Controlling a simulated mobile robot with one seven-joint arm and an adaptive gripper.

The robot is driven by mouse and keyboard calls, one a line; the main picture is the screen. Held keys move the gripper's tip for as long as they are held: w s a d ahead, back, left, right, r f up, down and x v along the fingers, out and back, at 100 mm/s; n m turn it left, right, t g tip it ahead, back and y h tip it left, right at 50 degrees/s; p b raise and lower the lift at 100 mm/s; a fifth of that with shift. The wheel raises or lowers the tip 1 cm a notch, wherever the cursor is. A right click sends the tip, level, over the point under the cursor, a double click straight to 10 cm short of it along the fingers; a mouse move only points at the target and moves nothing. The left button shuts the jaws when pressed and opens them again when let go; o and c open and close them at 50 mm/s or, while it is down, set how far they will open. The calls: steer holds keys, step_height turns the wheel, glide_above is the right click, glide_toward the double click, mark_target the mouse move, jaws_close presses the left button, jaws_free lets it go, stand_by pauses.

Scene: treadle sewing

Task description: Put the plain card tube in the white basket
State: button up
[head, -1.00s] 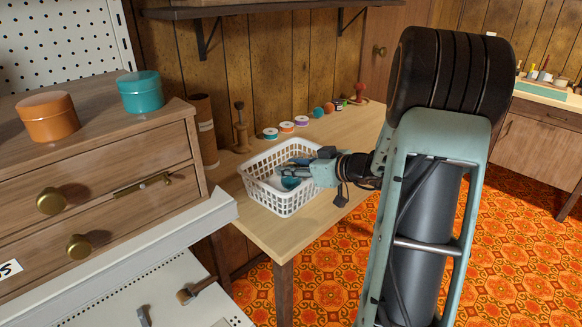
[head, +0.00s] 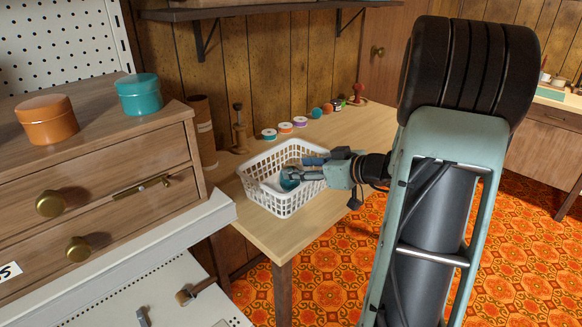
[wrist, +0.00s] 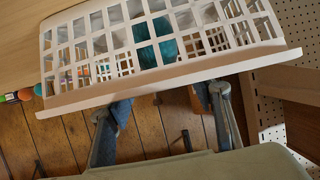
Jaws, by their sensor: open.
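The white basket (head: 285,200) stands upright on the light wooden table, with a teal thing (head: 288,180) inside. In the wrist view the basket (wrist: 170,72) fills the top, and the teal thing (wrist: 155,45) shows through its mesh. My gripper (head: 300,170) is over the basket's right side, its fingers spread and apparently empty. In the wrist view the open fingers (wrist: 165,103) straddle a gap just below the basket rim. A brown card tube (head: 202,130) with a pale label stands by the wall behind the basket's left. I cannot make out a plain tube for certain.
A wooden spool stand (head: 240,128) and several thread spools (head: 285,128) line the back of the table. The drawer cabinet (head: 90,160) at the left carries an orange tin (head: 47,120) and a teal tin (head: 140,94). The table's right part is clear.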

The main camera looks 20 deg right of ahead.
steer(key=v, duration=0.7)
steer(key=shift+s, duration=0.35)
steer(key=shift+d+r, duration=0.15)
